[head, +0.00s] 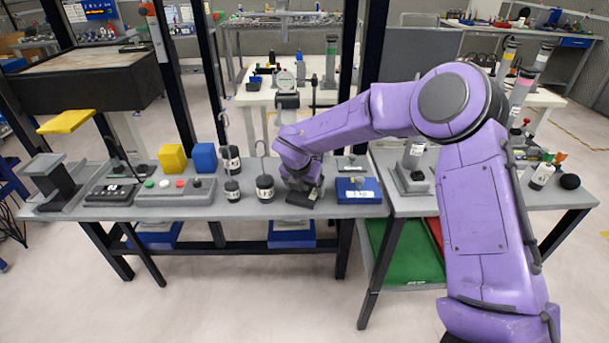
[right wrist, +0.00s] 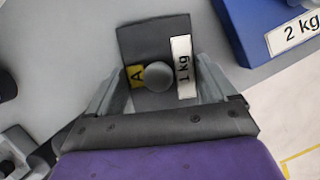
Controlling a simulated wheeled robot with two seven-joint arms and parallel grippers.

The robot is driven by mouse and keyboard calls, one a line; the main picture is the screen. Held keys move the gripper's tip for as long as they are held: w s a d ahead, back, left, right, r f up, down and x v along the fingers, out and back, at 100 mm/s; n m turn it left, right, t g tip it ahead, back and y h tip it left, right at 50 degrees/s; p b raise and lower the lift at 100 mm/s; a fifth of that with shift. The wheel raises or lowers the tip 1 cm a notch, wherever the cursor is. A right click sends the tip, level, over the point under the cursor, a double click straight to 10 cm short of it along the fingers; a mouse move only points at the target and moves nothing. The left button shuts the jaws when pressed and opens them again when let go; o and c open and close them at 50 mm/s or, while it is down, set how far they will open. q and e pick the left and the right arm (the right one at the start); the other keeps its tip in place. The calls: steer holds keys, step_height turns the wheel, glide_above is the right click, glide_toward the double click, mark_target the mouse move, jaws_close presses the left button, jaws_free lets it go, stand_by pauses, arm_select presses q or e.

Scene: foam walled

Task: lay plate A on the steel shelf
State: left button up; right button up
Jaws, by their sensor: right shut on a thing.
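Plate A is a dark grey slab (head: 303,197) with a round knob, a yellow "A" label and a white "1 kg" label. In the right wrist view plate A (right wrist: 150,45) sits between the fingers of my right gripper (right wrist: 158,78), which is shut on its knob. In the head view my right gripper (head: 301,184) is low at the front of the grey bench top (head: 225,206). I cannot tell whether the plate touches the bench. A low grey shelf (head: 425,287) under the right bench may be the steel shelf. My left gripper is out of view.
A blue 2 kg plate (head: 358,191) lies just right of my gripper. Dark hooked weights (head: 265,187) stand close on its left. Yellow (head: 173,158) and blue (head: 205,157) blocks stand further left. A green mat (head: 407,250) covers much of the low shelf.

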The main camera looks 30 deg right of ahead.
steer(key=o, duration=1.7)
steer(key=shift+f, duration=0.1)
steer(key=shift+o, duration=0.2)
steer(key=v, duration=1.2)
